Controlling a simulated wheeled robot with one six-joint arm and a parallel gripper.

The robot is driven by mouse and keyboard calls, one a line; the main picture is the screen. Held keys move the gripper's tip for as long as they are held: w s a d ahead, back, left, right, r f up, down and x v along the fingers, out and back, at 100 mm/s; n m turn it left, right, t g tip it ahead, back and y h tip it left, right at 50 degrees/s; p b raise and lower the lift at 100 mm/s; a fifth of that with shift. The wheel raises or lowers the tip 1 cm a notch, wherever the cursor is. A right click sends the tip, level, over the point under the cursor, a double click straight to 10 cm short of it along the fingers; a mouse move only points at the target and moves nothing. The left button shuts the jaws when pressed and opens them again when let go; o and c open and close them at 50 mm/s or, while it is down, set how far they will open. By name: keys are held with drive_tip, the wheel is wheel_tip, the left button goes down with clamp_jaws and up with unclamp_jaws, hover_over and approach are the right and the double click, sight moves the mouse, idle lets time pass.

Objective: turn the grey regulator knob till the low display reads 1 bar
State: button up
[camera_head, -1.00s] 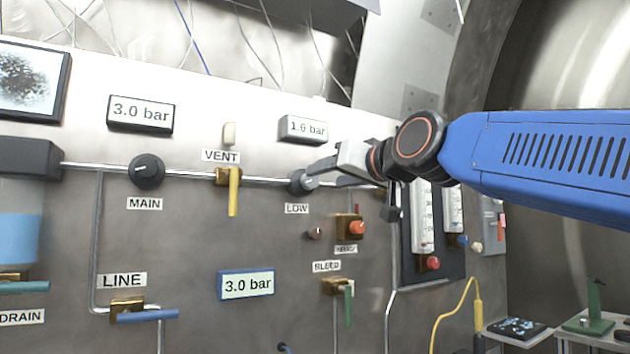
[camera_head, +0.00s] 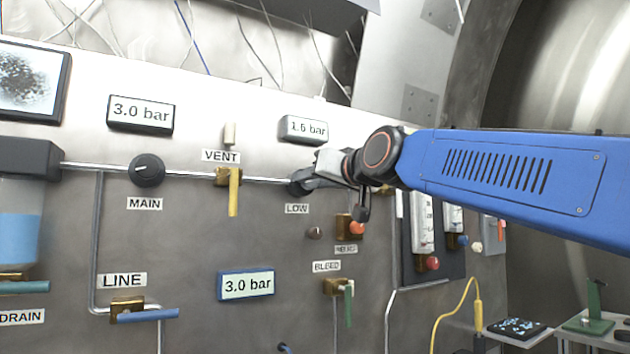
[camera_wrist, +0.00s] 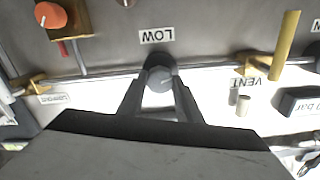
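The grey regulator knob (camera_wrist: 160,76) is on the panel beside the LOW label (camera_head: 297,209); the wrist view shows it upside down. My gripper (camera_head: 303,183) is at the knob, with one finger on each side of it in the wrist view (camera_wrist: 160,84). I cannot tell whether the fingers press on the knob or leave a small gap. In the head view my gripper hides much of the knob. The low display (camera_head: 305,129) above it seems to read 1.6 bar, though the last digit is slightly blurred.
The MAIN knob (camera_head: 147,170) and the yellow VENT lever (camera_head: 233,192) are to the left. An orange knob (camera_head: 357,228) on a brass fitting is just below right of my gripper. Other displays (camera_head: 140,113) and (camera_head: 247,285) read 3.0 bar.

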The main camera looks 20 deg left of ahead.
drive_tip(key=c, duration=0.4)
drive_tip(key=shift+n, duration=4.8)
drive_tip(key=o, duration=1.1)
drive_tip(key=shift+c, duration=0.2)
